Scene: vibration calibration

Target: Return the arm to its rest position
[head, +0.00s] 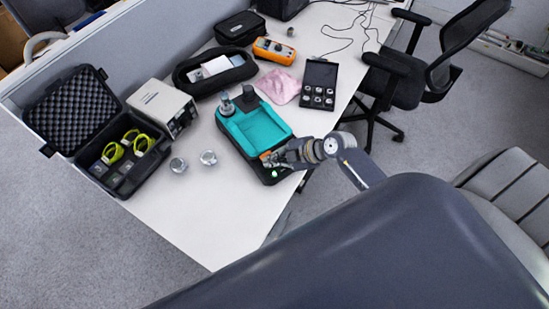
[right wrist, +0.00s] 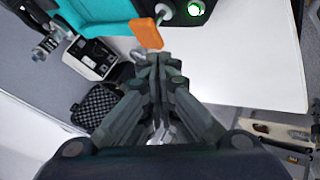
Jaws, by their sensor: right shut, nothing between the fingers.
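My right gripper (head: 272,160) reaches in from the right to the front edge of the teal calibration device (head: 258,124). In the right wrist view the right gripper (right wrist: 160,58) has its fingers together with nothing between them. Its tips are close to an orange lever or knob (right wrist: 147,33) on the device; whether they touch it I cannot tell. A green-lit button (head: 275,174) glows at the device's front corner, and a metal cylinder (head: 226,104) stands on its far left corner. My left gripper is not in view.
The white table (head: 215,215) is bare in front. Two metal sensors (head: 208,158) stand left of the device, beside an open black case (head: 110,145) and a beige box (head: 162,104). A pink cloth (head: 279,86) and a sensor tray (head: 319,84) lie behind. An office chair (head: 410,85) stands right.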

